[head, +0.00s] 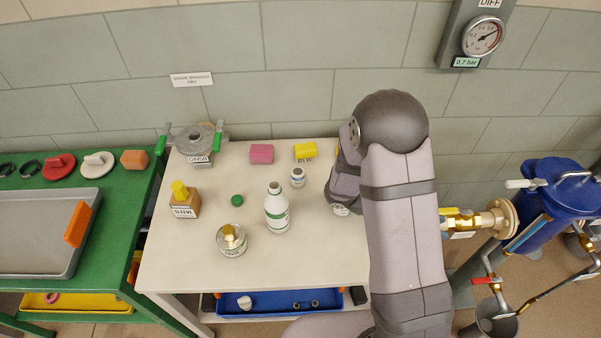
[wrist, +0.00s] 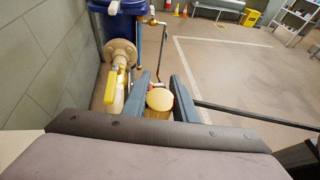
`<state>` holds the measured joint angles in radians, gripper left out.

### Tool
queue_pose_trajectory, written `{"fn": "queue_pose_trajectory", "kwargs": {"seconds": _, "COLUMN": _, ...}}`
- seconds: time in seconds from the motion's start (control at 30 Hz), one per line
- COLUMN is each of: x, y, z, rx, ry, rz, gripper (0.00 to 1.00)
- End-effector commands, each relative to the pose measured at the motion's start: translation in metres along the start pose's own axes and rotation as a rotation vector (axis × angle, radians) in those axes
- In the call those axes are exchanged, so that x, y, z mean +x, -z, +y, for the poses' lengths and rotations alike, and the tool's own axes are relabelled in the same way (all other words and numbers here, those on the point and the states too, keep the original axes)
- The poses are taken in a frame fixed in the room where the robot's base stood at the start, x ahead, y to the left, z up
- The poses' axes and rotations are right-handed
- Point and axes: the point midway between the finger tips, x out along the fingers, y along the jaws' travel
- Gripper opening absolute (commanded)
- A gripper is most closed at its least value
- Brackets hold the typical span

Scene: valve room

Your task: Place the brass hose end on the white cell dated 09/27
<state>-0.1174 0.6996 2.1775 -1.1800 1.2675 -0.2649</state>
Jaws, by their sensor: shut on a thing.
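My gripper (wrist: 161,96) shows in the wrist view with its two blue-grey fingers shut on a round, brass-coloured piece, which looks like the brass hose end (wrist: 160,99). Only its round end face and a little of its side show. In the head view my arm hides the gripper and the held piece. In the wrist view the held piece is in front of open floor, right of a yellow valve handle (wrist: 115,90). I cannot make out a white cell dated 09/27 in either view.
The pale table (head: 180,265) holds a white bottle (head: 277,212), a jar with a brass-coloured top (head: 232,243), and small blocks. A green bench (head: 125,215) stands left. A blue vessel (head: 555,190) with a brass flange (head: 503,216) and pipes stands right, close to my arm.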

Motion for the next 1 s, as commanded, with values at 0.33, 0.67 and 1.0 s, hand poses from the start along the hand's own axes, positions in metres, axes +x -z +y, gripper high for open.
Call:
{"fn": "queue_pose_trajectory", "kwargs": {"seconds": 0.33, "x": -0.02, "y": 0.03, "z": -0.088, "rx": 0.264, "ry": 0.637, "rz": -0.001, "gripper": 0.03}}
{"fn": "queue_pose_trajectory", "kwargs": {"seconds": 0.67, "x": -0.103, "y": 0.081, "z": -0.134, "rx": 0.522, "ry": 1.261, "rz": -0.001, "gripper": 0.03}}
{"fn": "queue_pose_trajectory", "kwargs": {"seconds": 1.0, "x": -0.225, "y": 0.115, "z": -0.119, "rx": 0.765, "ry": 1.843, "rz": 0.002, "gripper": 0.03}}
